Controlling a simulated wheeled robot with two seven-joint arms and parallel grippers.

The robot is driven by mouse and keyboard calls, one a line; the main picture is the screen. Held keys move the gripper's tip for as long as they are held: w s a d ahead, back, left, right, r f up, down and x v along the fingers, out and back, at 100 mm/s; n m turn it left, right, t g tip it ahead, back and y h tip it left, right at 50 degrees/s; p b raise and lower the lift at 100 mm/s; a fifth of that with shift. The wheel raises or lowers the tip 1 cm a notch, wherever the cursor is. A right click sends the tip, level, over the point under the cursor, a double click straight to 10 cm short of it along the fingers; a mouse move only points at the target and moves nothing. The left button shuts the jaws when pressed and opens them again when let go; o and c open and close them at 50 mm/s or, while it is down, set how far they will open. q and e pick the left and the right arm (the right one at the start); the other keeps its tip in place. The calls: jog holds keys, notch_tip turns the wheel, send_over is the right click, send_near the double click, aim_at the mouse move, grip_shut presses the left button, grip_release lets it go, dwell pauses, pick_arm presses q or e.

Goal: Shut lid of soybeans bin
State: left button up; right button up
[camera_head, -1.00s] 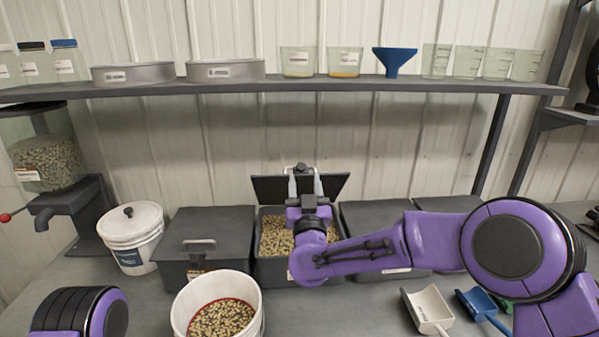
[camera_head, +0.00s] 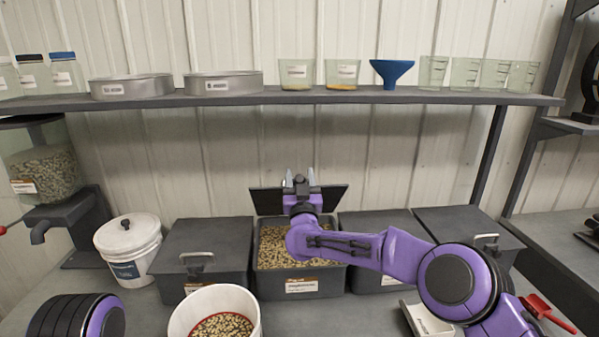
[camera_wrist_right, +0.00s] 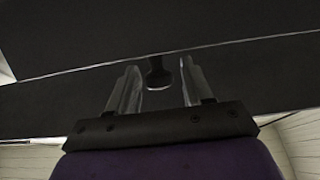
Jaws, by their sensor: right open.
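The soybeans bin (camera_head: 290,283) is a dark grey box with a label on its front, full of tan beans (camera_head: 275,246). Its dark lid (camera_head: 332,197) stands raised at the back of the bin. My right gripper (camera_head: 300,178) is open in front of the raised lid, near its top edge. In the right wrist view the two fingers (camera_wrist_right: 155,88) are apart, with a dark knob-like handle (camera_wrist_right: 159,72) of the lid between them. I cannot tell if they touch the lid. My left arm shows only in part at the lower left; its gripper is out of frame.
Closed grey bins stand on the left (camera_head: 203,246) and right (camera_head: 372,224) of the open one. A white bucket of beans (camera_head: 215,305) is in front, and a lidded white bucket (camera_head: 130,247) at left. A shelf (camera_head: 290,97) runs above. Scoops (camera_head: 545,312) lie at lower right.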

jog(key=shift+w, duration=0.1)
grip_shut()
jog(key=s+f+t+b, duration=0.2)
jog(key=s+f+b, duration=0.3)
jog(key=b, duration=0.8)
jog(key=s+f+t+b, duration=0.2)
jog(key=s+f+b, duration=0.3)
jog(key=f+b, duration=0.5)
jog(key=shift+s+f+b, duration=0.25)
jog(key=shift+b, duration=1.55)
